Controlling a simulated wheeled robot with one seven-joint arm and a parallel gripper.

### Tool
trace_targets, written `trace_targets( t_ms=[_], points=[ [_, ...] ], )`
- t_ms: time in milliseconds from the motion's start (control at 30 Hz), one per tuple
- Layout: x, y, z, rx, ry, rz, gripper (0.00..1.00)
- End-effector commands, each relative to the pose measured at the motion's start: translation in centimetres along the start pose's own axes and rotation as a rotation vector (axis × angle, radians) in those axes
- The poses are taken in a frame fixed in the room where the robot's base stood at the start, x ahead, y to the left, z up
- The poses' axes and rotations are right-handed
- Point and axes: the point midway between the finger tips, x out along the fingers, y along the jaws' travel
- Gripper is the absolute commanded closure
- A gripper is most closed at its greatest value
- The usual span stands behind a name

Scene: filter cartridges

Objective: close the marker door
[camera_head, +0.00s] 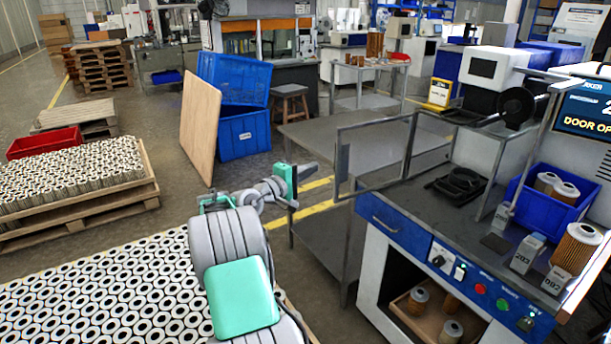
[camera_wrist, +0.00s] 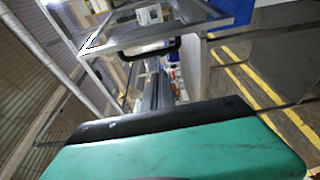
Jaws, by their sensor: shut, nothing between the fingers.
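The marker door (camera_head: 377,121) is a clear panel in a grey metal frame. It stands open, swung out to the left of the marker machine (camera_head: 405,222). The machine's screen (camera_head: 588,108) reads "DOOR OP", cut off by the picture edge. A dark handle (camera_head: 344,158) sits on the door's free left edge. My gripper (camera_head: 306,172) is shut and empty, just left of this edge, with a gap showing in the head view. In the wrist view the door frame (camera_wrist: 190,38) and its black handle (camera_wrist: 150,52) are ahead, beyond my green gripper body.
A grey table (camera_head: 300,133) stands behind the door. A blue bin (camera_head: 512,187) and filter cartridges (camera_head: 578,248) are on the machine's right side. A pallet of white cartridges (camera_head: 90,290) fills the lower left. A wooden board (camera_head: 200,125) leans on blue crates (camera_head: 243,131).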

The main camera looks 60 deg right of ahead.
Motion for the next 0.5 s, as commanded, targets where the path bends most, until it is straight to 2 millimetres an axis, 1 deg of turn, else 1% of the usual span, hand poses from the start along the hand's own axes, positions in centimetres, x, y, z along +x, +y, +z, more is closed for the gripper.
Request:
trace_targets(
  t_ms=[33, 100, 200, 267, 300, 400, 500],
  points=[
    [1.1, -0.1, 0.1, 0.001, -0.004, -0.001, 1.0],
    [2.5, 0.0, 0.1, 0.001, -0.004, 0.0, 1.0],
    [4.4, -0.1, 0.1, 0.001, -0.003, -0.001, 1.0],
    [5.2, 0.0, 0.2, 0.002, -0.002, 0.0, 1.0],
    [4.7, 0.1, 1.0, 0.001, 0.0, 0.0, 1.0],
    [4.1, 0.1, 2.4, 0.001, 0.001, -0.001, 1.0],
    [3.8, 0.0, 3.3, 0.002, 0.002, -0.001, 1.0]
  ],
)
